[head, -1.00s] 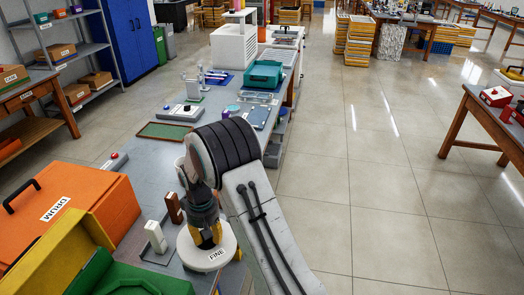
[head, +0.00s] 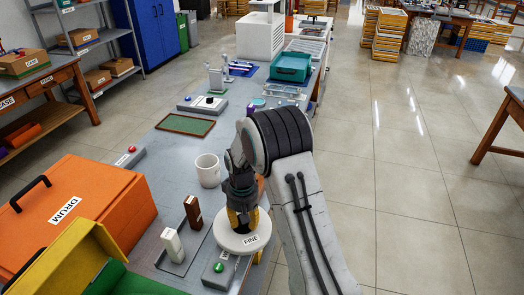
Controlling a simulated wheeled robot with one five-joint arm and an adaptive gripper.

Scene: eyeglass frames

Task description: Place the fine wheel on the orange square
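The fine wheel (head: 228,239) is a white disc with the label FINE on its front edge. It shows at the lower middle of the head view, level or nearly so, over the right edge of the grey bench. My gripper (head: 243,217) points down at the wheel's middle, with yellow parts at its fingertips. It appears shut on the wheel, though the exact contact is hidden. I cannot make out an orange square in this view; my arm and the wheel cover part of the bench.
White block (head: 172,244) and brown block (head: 193,212) stand left of the wheel. A green button box (head: 218,268) is just in front. A white mug (head: 207,171) stands behind. The orange DRUM box (head: 75,205) fills the left. Open floor (head: 400,200) lies right.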

